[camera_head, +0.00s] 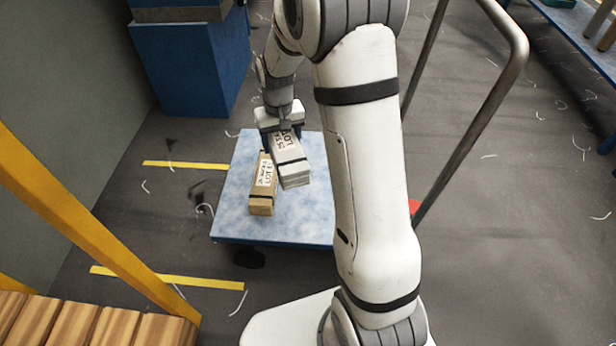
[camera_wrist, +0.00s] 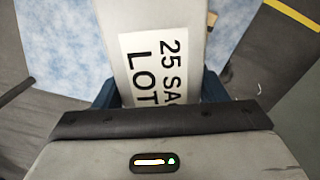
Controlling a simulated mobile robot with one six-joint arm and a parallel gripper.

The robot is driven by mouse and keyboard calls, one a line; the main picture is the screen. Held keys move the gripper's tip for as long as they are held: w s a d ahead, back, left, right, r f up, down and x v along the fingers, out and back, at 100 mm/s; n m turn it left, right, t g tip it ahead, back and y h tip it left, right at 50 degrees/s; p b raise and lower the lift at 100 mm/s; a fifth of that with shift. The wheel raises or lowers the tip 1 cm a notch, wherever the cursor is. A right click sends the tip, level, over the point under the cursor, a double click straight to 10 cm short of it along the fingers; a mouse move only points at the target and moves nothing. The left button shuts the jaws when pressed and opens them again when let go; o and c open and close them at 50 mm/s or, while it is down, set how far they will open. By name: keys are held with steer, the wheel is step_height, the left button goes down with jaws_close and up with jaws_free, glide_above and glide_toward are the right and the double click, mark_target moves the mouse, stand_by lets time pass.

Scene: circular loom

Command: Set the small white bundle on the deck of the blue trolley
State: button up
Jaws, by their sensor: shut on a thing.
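The small white bundle (camera_head: 291,162) has a dark strap and a printed label, and it is in my gripper (camera_head: 280,126). My gripper is shut on it near its far end. In the wrist view the bundle (camera_wrist: 150,20) fills the middle, its label reading "25 SA" and "LOT". The blue trolley (camera_head: 232,215) has a mottled pale blue deck, which also shows in the wrist view (camera_wrist: 60,45). The bundle is over the deck. I cannot tell whether it touches the deck.
A brown strapped bundle (camera_head: 262,185) lies on the deck just left of the white one. The trolley's metal handle (camera_head: 480,110) rises at the right. A blue cabinet (camera_head: 190,65) stands behind, and a yellow rail (camera_head: 80,205) slants at the left. The deck's left part is bare.

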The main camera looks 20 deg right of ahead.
steer(key=shift+d, duration=0.1)
steer(key=w+d+f+m+p, duration=0.2)
steer(key=w+d+f+m, duration=0.2)
steer(key=d+f+m, duration=0.85)
steer(key=m+b, duration=0.1)
steer(key=b, duration=0.1)
glide_above(319, 181)
step_height(319, 181, down, 6)
steer(key=shift+w+f, duration=0.15)
steer(key=shift+f, duration=0.1)
steer(key=shift+f+b, duration=0.75)
steer(key=shift+f, duration=1.1)
steer(key=shift+f, duration=0.1)
steer(key=o, duration=1.3)
